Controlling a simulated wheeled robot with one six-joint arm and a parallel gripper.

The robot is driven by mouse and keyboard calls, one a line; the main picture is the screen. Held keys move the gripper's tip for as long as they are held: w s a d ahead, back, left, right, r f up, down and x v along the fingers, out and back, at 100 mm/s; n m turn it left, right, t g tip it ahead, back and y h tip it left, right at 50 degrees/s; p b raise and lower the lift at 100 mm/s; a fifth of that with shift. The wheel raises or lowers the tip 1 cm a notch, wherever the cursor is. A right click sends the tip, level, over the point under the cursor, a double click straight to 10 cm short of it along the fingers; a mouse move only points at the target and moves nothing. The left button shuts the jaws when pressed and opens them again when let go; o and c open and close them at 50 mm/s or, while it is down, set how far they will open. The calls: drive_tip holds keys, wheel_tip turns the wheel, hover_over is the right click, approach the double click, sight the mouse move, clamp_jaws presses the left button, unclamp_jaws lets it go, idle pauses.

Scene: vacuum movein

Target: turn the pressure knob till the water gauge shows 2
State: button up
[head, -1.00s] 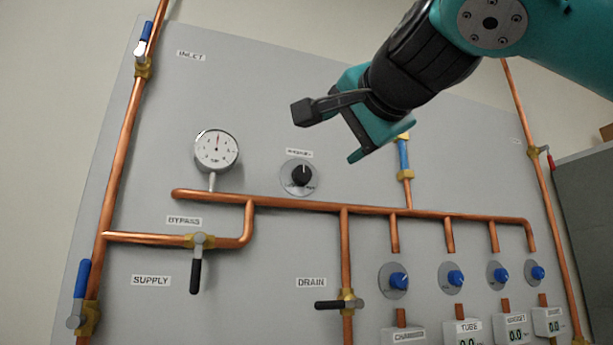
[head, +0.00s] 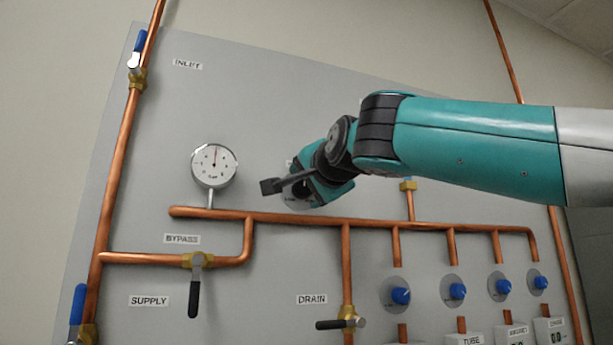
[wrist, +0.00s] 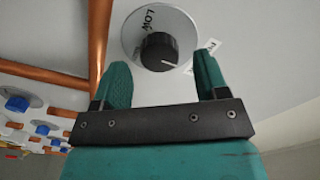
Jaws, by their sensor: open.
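The pressure knob (wrist: 158,52) is a black round knob with a pale pointer line, on a grey disc marked LOW. In the wrist view it lies ahead of and between the two teal fingers of my open gripper (wrist: 163,78); I cannot tell that either finger touches it. In the head view my gripper (head: 315,192) is at the knob's place on the panel and hides most of it. The water gauge (head: 214,163) is a round white dial left of the knob. Its red needle points about straight up; the numbers are too small to read surely.
A horizontal copper pipe (head: 290,218) runs just below the knob. The bypass valve (head: 197,262) and drain valve (head: 346,318) have black levers. Several blue knobs (head: 400,296) sit at lower right.

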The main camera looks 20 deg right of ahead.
drive_tip(key=shift+w, duration=0.8)
drive_tip(key=c, duration=0.9)
drive_tip(key=shift+n, duration=0.3)
drive_tip(key=n, duration=0.6)
drive_tip(key=shift+a+n, duration=0.1)
drive_tip(key=shift+n, duration=0.2)
drive_tip(key=n, duration=0.5)
drive_tip(key=shift+a+n, duration=0.1)
drive_tip(key=shift+n, duration=0.3)
